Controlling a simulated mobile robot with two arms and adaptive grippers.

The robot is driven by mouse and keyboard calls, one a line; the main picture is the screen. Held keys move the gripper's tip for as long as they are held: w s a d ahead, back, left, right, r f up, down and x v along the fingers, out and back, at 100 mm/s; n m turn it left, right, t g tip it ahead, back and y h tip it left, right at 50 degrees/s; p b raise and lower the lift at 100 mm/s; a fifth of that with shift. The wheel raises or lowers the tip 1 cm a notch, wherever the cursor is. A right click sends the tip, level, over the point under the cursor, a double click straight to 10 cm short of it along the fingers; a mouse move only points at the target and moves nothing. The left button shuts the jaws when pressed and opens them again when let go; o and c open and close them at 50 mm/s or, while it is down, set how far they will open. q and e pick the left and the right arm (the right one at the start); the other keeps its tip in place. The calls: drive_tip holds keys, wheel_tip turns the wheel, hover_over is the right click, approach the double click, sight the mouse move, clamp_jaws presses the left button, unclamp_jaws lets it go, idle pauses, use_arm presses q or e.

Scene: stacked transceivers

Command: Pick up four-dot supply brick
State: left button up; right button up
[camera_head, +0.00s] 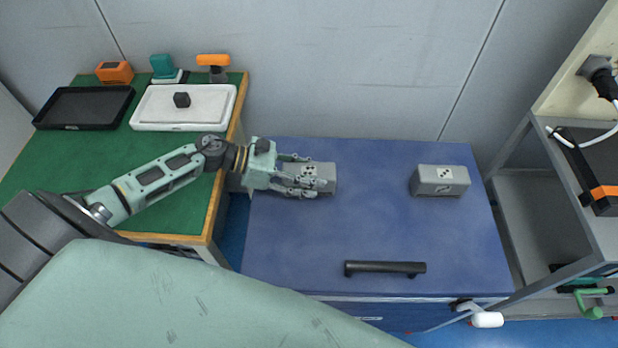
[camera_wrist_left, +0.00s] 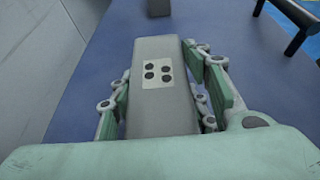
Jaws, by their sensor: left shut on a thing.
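The four-dot supply brick (camera_head: 325,178) is a grey block with a white label of four dark dots. It is at the left part of the blue surface. My left gripper (camera_head: 298,176) reaches in from the left and is shut on it, one finger along each long side. In the left wrist view the brick (camera_wrist_left: 163,105) lies lengthwise between the fingers of the left gripper (camera_wrist_left: 165,95), label up. I cannot tell whether the brick is clear of the surface. My right gripper is not in view.
Another grey brick (camera_head: 440,181) with a dotted label stands at the right of the blue top (camera_head: 370,225). A black bar handle (camera_head: 385,268) is near the front edge. A green table (camera_head: 150,195) at left holds a black tray (camera_head: 83,107) and a white tray (camera_head: 183,122). A metal rack stands right.

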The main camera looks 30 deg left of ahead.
sight(309, 170)
use_arm(q)
clamp_jaws()
drive_tip(key=shift+r, duration=0.15)
drive_tip(key=shift+r, duration=0.55)
wheel_tip(309, 170, up, 3)
drive_tip(key=shift+f, duration=0.1)
drive_tip(key=w+d+r, duration=0.1)
drive_tip(key=d+r, duration=0.6)
drive_tip(key=d, duration=0.4)
drive_tip(key=shift+w+d, duration=0.3)
drive_tip(key=shift+w, duration=0.1)
